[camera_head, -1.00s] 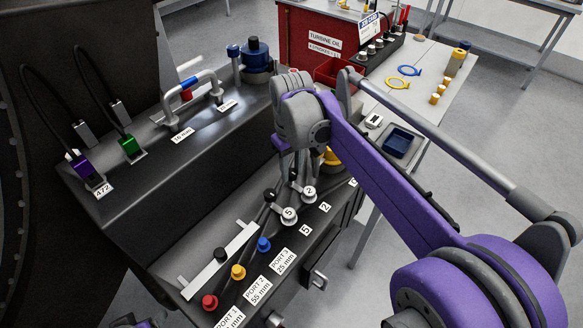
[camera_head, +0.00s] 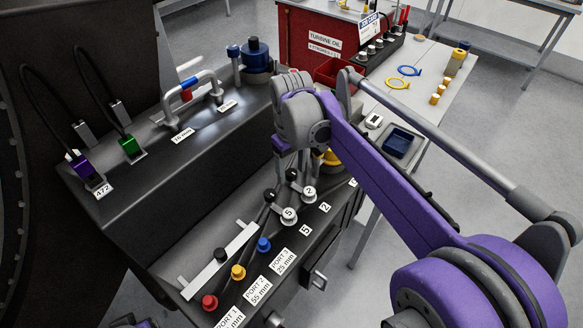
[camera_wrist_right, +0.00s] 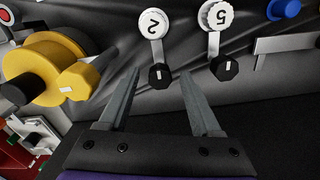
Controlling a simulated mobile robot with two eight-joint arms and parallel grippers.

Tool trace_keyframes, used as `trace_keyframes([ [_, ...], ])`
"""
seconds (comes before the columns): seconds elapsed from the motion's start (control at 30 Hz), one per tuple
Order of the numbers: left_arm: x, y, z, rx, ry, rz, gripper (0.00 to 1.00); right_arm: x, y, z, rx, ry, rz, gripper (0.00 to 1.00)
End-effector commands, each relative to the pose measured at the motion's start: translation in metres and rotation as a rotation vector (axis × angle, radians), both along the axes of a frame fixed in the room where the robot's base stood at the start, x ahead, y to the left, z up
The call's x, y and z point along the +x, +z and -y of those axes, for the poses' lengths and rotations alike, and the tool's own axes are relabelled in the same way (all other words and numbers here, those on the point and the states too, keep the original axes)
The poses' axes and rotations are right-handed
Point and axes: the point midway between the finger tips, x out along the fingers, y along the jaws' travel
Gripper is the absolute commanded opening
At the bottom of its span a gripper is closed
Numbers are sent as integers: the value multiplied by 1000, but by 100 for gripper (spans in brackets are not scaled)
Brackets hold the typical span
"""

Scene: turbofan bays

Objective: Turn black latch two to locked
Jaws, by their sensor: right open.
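Black latch two has a white disc marked 2 (camera_head: 309,194) and an arm ending in a black knob (camera_head: 291,174). In the right wrist view its disc (camera_wrist_right: 155,23) is at the top and its knob (camera_wrist_right: 161,76) hangs below it. My right gripper (camera_wrist_right: 160,82) is open, with one finger on each side of this knob in the picture; whether they touch it I cannot tell. In the head view the right gripper (camera_head: 291,163) reaches down to the latch and partly hides it.
Latch five (camera_head: 289,215) stands close beside latch two; its black knob (camera_wrist_right: 224,68) is just right of my fingers in the wrist view. A yellow round part (camera_wrist_right: 52,70) lies left of them. Blue, yellow and red port knobs (camera_head: 238,272) line the panel nearer the viewer.

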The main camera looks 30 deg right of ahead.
Motion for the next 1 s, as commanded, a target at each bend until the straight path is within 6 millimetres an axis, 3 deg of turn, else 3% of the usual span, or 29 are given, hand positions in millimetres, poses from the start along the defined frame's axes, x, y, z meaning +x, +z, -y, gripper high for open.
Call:
trace_keyframes([
  [0.23, 1, 1, 0, 0, 0, 1, 73, 0, 12, 0, 0, 0, 0, 65],
  [0.7, 4, 9, 0, 0, 0, 7, 73, 0, 97, 0, 0, 0, 0, 65],
  [1.0, 4, 10, 0, 0, 0, 8, 73, 0, 108, 0, 0, 0, 0, 65],
])
